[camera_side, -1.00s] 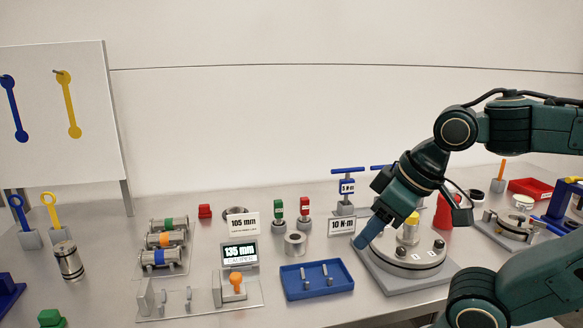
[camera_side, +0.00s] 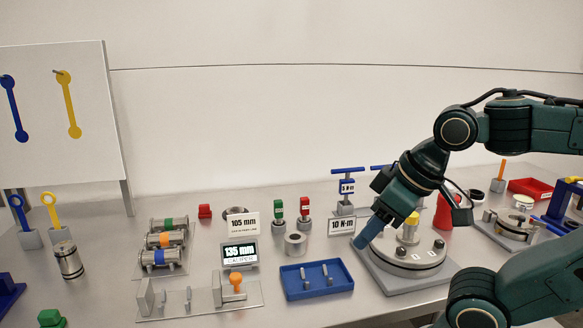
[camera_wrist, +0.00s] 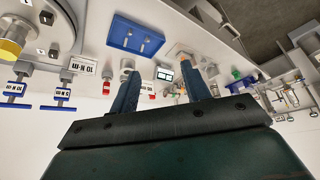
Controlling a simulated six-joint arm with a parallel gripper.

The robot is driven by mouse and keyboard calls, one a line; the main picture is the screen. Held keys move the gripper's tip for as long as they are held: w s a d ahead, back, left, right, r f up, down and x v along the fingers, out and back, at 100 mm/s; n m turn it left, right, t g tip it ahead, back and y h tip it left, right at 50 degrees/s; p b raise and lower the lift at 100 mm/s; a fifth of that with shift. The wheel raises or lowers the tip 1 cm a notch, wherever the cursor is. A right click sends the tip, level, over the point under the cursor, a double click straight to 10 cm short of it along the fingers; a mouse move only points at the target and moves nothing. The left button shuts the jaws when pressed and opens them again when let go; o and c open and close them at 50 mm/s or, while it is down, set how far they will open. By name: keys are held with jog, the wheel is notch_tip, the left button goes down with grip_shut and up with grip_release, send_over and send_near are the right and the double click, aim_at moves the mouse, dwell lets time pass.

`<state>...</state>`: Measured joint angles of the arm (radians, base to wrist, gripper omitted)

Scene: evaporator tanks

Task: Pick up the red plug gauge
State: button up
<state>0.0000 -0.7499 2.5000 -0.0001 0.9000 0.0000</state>
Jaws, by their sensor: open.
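The red plug gauge (camera_side: 305,207) stands upright in a grey base on the table, beside a green plug gauge (camera_side: 278,208). My gripper (camera_side: 363,238) is to its right and nearer the camera, with blue fingers pointing down and left by the flanged tank. In the wrist view, my gripper (camera_wrist: 160,70) shows two spread fingers with nothing held between them. A small red piece, which appears to be the red plug gauge (camera_wrist: 106,87), is left of the left finger there. The green gauge is not clear in that view.
A grey ring (camera_side: 295,243) stands in front of the gauges. The 10 N·m sign (camera_side: 341,226) and a blue-handled tool (camera_side: 347,188) stand to their right. A blue tray (camera_side: 317,281) lies in front. The flanged tank (camera_side: 408,262) is below my gripper.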

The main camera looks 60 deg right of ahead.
jog(key=shift+w+r, duration=0.1)
dwell(0.4)
jog(key=w+d+r+n+g+y, duration=0.1)
jog(key=w+d+r+n, duration=0.2)
jog(key=w, duration=0.6)
jog(key=w+d+r+n+g+y, duration=0.15)
jog(key=w+d, duration=0.35)
jog(key=w, duration=0.5)
jog(key=w+d+f+n, duration=0.2)
jog(key=w+d+f, duration=0.1)
jog(key=d, duration=0.8)
jog(key=w+d+f+n, duration=0.2)
jog(key=d+f, duration=0.3)
jog(key=d, duration=0.6)
jog(key=shift+w+y, duration=0.35)
jog(key=shift+w, duration=0.15)
jog(key=shift+f+n, duration=0.15)
jog(key=shift+n, duration=0.1)
